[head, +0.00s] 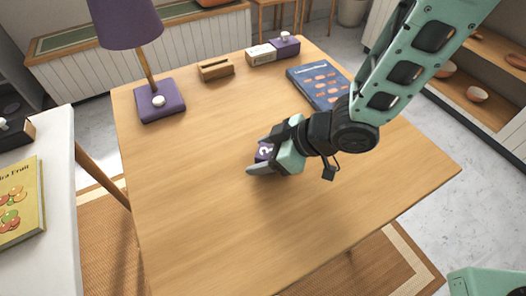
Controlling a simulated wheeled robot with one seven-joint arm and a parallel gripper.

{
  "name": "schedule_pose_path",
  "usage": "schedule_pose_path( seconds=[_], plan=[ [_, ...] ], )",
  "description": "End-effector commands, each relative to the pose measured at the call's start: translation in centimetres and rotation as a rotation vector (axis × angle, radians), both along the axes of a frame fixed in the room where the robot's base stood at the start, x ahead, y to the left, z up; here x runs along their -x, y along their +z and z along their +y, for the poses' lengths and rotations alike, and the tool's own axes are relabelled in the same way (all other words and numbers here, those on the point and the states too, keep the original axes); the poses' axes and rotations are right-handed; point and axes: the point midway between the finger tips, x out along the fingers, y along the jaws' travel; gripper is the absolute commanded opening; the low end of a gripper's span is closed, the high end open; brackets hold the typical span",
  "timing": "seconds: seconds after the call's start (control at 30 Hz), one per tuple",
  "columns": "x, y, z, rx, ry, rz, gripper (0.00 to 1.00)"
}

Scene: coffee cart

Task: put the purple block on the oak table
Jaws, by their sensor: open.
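The purple block (263,154) shows a white marking and sits between the fingers of my gripper (258,157), partly hidden by them. My gripper reaches in from the right over the middle of the oak table (200,210). Its fingers are open around the block, one on the near side and one on the far side. I cannot tell whether the block touches the tabletop or the fingers.
A purple lamp (160,102) stands at the back left of the table. A wooden holder (215,69), a white and purple box (272,50) and a blue book (319,86) lie along the back. The front and left tabletop are clear. A white table (55,225) stands left.

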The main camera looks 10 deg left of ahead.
Motion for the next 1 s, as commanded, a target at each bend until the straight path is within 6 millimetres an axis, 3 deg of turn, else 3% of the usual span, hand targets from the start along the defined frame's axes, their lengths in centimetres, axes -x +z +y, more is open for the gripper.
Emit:
schedule_pose_path(
  seconds=[0.5, 1.0],
  plan=[
    [0.9, 6.9, -7.1, 0.0, -0.004, -0.002, 0.63],
    [0.7, 8.4, -9.1, 0.038, -0.039, -0.016, 0.63]
  ],
)
